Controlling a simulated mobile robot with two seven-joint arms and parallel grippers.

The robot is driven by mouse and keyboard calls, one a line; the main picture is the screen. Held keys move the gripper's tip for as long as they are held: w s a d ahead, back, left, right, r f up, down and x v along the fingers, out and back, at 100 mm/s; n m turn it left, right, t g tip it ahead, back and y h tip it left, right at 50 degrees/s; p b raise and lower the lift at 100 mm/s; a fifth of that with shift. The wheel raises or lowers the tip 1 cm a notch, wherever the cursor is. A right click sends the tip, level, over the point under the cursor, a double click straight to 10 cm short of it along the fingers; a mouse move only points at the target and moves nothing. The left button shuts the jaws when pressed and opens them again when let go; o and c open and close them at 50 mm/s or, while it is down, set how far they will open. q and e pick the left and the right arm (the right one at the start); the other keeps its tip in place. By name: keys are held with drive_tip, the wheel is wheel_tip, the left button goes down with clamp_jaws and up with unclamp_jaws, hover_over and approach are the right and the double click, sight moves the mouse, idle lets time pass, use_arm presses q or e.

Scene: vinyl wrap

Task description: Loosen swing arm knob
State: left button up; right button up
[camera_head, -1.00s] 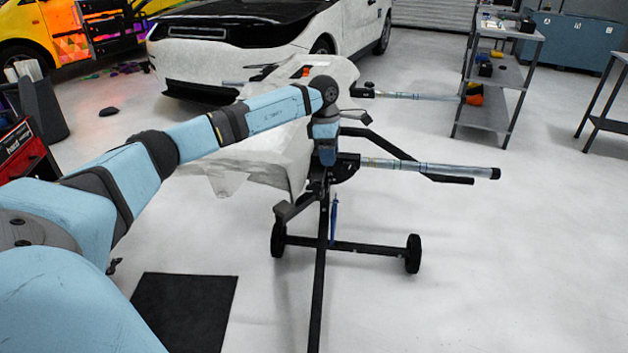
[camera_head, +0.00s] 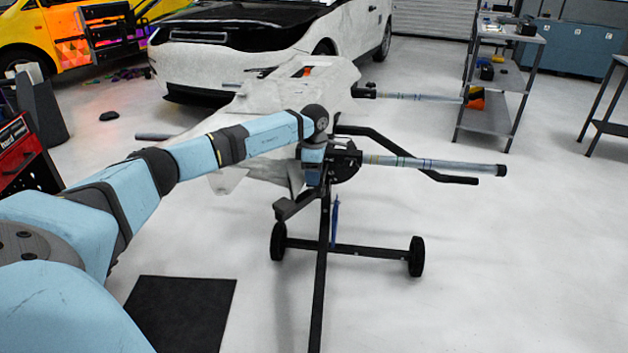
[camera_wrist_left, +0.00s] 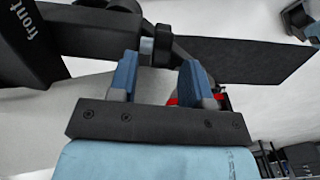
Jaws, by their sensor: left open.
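The black wheeled stand (camera_head: 320,260) carries a white bumper panel (camera_head: 278,92) and arms ending in grey tubes (camera_head: 435,165). My left gripper is at the stand's upper joint, below my wrist in the head view, where its fingers are hard to make out. In the left wrist view my left gripper (camera_wrist_left: 159,72) is open, its two blue fingers apart. A dark rounded part with a grey collar (camera_wrist_left: 147,46), likely the swing arm knob, lies at the gap between the fingertips. I cannot tell whether either finger touches it. My right gripper is out of view.
A white car (camera_head: 235,50) stands behind the panel. A grey shelf cart (camera_head: 490,115) is at the back right and a red tool cart (camera_head: 22,150) at the left. A black mat (camera_head: 180,312) lies on the floor. The floor right of the stand is clear.

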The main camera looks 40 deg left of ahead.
use_arm(q)
drive_tip(key=shift+f, duration=0.35)
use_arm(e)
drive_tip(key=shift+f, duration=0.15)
use_arm(q)
clamp_jaws()
drive_tip(key=shift+s+a+r+t+h+p, duration=0.1)
drive_tip(key=shift+s+a+t+h+p, duration=0.15)
drive_tip(key=shift+h+p, duration=0.25)
drive_tip(key=shift+a+f+t+h, duration=0.15)
drive_tip(key=shift+f+t+h, duration=0.05)
drive_tip(key=shift+t+h, duration=0.45)
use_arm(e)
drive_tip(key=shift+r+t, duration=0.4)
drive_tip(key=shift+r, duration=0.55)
